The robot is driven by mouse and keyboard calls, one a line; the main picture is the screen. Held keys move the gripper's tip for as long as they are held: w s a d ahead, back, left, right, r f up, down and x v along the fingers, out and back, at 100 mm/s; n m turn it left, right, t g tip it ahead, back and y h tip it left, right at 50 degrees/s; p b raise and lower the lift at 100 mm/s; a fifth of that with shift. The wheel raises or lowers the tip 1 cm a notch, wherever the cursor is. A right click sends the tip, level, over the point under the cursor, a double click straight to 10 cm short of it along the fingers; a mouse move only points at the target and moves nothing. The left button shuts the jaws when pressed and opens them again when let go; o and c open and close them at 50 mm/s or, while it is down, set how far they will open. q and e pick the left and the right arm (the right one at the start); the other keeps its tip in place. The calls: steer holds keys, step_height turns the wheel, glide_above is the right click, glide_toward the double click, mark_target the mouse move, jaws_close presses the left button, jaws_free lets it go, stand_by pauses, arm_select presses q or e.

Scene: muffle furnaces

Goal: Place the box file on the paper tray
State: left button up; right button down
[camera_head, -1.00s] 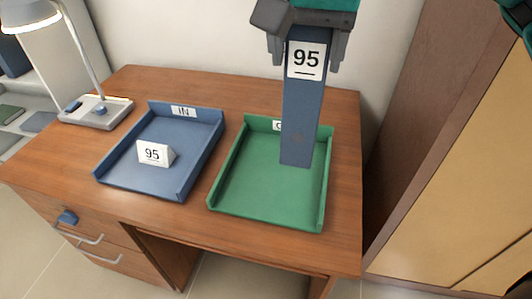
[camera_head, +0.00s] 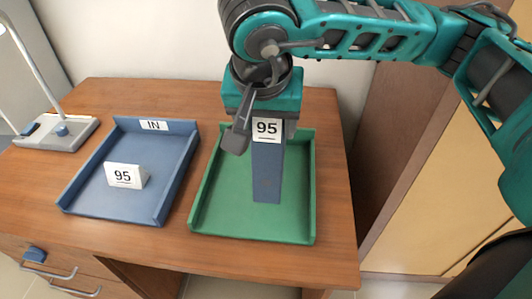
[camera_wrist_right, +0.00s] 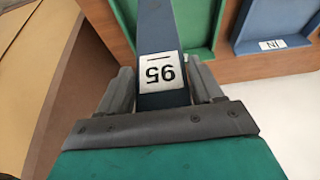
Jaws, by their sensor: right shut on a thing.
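The box file (camera_head: 267,175) is a tall blue block with a white label reading 95. My right gripper (camera_head: 264,132) is shut on its upper end and holds it upright over the green paper tray (camera_head: 215,225). Its lower end shows against the tray floor; I cannot tell whether it touches. The right wrist view shows the box file (camera_wrist_right: 155,22) between the two fingers. A blue paper tray (camera_head: 80,205), labelled IN, stands to the left with a small white card (camera_head: 124,176) reading 95 on it. My left gripper is not in view.
Both trays stand on a wooden desk (camera_head: 330,260) with low rims around them. A lamp (camera_head: 58,130) stands at the far left. A wall is behind, and a wooden cabinet (camera_head: 430,215) is to the right. The green tray floor around the file is clear.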

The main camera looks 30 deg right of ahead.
steer(key=shift+f, duration=3.3)
steer(key=shift+c, duration=0.8)
jaws_free()
step_height(320, 180, up, 11)
glide_above(267, 156)
steer(key=s+a, duration=0.3)
steer(key=s, duration=0.1)
steer(key=shift+s, duration=0.1)
